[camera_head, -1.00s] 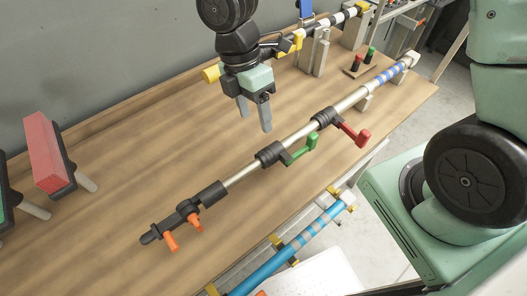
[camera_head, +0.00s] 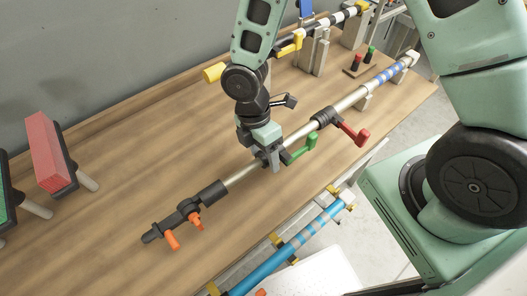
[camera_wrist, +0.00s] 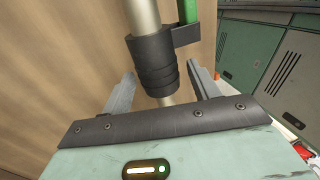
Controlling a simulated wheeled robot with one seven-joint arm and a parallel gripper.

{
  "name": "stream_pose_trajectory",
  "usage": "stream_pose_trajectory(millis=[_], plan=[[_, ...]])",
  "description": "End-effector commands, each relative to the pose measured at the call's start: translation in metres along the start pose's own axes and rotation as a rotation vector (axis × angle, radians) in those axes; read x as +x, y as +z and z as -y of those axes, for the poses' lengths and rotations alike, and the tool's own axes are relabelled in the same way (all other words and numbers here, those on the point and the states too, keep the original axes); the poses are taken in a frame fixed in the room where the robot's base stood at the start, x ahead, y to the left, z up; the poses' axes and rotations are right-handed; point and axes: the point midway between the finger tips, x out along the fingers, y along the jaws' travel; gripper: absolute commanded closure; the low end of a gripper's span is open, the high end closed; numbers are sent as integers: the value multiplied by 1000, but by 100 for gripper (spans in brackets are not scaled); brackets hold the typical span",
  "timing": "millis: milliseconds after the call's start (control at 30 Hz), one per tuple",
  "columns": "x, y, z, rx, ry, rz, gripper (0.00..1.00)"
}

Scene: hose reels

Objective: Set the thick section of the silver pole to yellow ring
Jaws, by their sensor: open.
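The silver pole (camera_head: 240,175) lies diagonally above the wooden table, with a black handle end (camera_head: 186,211) carrying orange knobs at lower left. A black collar with a green lever (camera_head: 301,149) sits midway, and a black collar with a red lever (camera_head: 350,131) is further up. Blue bands (camera_head: 391,72) mark the upper section; I cannot make out a yellow ring on this pole. My gripper (camera_head: 266,156) is at the green-lever collar and partly hides it. In the wrist view, the open fingers stand on either side of that black collar (camera_wrist: 154,64), with the green lever (camera_wrist: 188,12) above.
A second pole with yellow clamps (camera_head: 290,46) stands on supports at the back. A blue pole (camera_head: 270,266) lies along the front side. The table (camera_head: 110,220) is clear at lower left.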

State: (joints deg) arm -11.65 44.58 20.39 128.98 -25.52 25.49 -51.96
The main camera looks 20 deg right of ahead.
Motion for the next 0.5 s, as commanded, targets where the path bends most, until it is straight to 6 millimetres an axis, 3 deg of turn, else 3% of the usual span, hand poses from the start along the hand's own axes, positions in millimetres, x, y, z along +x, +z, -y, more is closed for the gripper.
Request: stream_pose_trajectory(millis=[67, 267, 400, 500], plan=[[0, 0, 0, 0, 0, 0, 45], [0, 0, 0, 0, 0, 0, 100], [0, -6, -1, -2, 1, 0, 100], [0, -25, -2, -6, 3, 0, 100]])
